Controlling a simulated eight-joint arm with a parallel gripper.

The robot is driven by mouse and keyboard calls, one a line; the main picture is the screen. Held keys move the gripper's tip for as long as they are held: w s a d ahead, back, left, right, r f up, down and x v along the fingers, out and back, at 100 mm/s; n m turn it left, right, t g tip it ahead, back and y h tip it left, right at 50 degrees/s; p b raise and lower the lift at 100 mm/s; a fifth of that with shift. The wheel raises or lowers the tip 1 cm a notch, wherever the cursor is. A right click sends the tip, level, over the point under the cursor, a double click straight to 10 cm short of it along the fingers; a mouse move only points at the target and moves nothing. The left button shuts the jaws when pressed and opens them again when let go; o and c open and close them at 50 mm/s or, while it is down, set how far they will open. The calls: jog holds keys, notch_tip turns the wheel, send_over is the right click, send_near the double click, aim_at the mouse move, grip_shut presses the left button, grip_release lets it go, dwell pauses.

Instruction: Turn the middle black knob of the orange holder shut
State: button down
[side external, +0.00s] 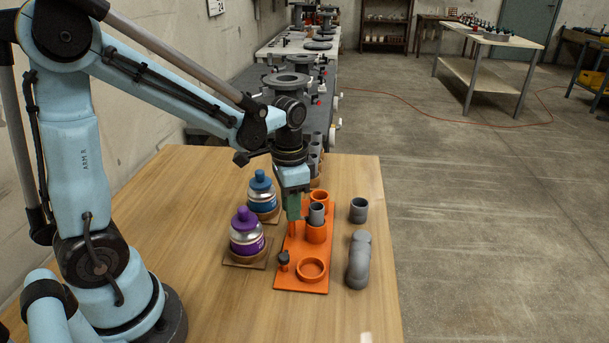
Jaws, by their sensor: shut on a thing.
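The orange holder (290,279) lies on the wooden table with a row of round sockets. The front socket (311,270) is empty. A grey pipe piece (317,214) stands in the middle socket. The back socket (319,196) is partly hidden. A black knob (283,258) stands beside the front socket. My gripper (292,225) points straight down at the holder's left edge, beside the middle socket. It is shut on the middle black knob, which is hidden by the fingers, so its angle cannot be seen.
A purple-capped bottle (246,236) and a blue-capped bottle (262,195) stand close to the left of the holder. A grey pipe piece (358,211) and a grey elbow (358,262) are to its right.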

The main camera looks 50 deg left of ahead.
jog(key=c, duration=1.3)
grip_release()
jog(key=shift+o, duration=0.2)
notch_tip(320, 180, up, 12)
jog(key=s+d+f+n+t, duration=0.3)
jog(key=s+f+n+t, duration=0.1)
jog(key=t, duration=0.3)
jog(key=shift+s+d+f, duration=0.2)
jog(key=shift+s+d, duration=0.15)
jog(key=shift+s, duration=0.1)
